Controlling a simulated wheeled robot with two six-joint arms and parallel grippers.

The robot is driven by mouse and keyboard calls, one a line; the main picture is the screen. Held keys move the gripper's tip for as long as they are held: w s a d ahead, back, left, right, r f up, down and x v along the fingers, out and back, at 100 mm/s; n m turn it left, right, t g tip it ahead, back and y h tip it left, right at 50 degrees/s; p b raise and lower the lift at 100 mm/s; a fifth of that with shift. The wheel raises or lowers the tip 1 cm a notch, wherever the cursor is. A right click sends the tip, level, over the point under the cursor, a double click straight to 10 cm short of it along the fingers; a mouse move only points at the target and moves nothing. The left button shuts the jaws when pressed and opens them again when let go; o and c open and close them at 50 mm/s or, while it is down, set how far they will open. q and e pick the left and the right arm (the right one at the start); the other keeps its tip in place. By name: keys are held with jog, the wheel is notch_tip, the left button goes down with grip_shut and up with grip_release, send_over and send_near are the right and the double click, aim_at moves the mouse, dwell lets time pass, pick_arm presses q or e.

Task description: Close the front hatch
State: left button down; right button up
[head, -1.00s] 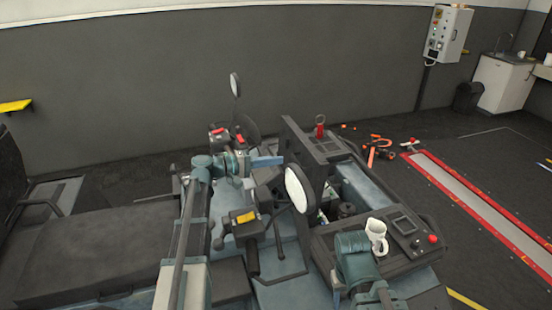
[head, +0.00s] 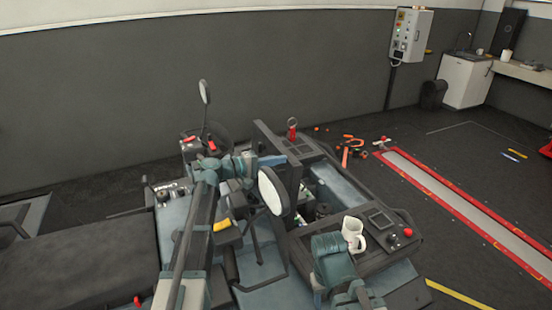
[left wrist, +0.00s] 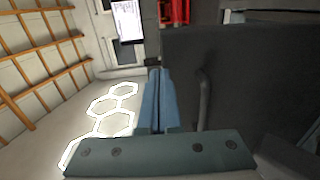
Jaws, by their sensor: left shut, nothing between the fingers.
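A dark upright panel with a framed top, which looks like the front hatch (head: 287,143), stands at the left edge of an open compartment (head: 338,188) in the head view. My left gripper (head: 274,160) is shut and empty, its blue fingers overlapping the panel's near side in the picture. I cannot tell whether they touch. In the left wrist view the shut blue fingers (left wrist: 158,100) point beside a large dark panel (left wrist: 255,85) with a bar-like handle (left wrist: 204,100). My right arm enters at the bottom of the head view; its gripper does not show.
A round mirror (head: 272,191) and handlebar controls (head: 225,226) crowd the near side. Orange and red tools (head: 350,146) lie on the floor beyond. A red-edged floor strip (head: 460,205) runs at right.

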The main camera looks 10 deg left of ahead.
pick_arm(q)
jog(key=shift+w+d+r, duration=0.1)
jog(key=shift+d+r, duration=0.05)
jog(key=shift+d, duration=0.05)
jog(key=w+d+f+g+y+p, duration=0.1)
jog(key=w+d+p, duration=0.3)
jog(key=d, duration=0.6)
jog(key=w+y, duration=0.1)
jog(key=w, duration=0.1)
jog(key=shift+w+f+g+y+p, duration=0.25)
jog(key=shift+w+g+y+p, duration=0.05)
jog(key=shift+w+g, duration=0.1)
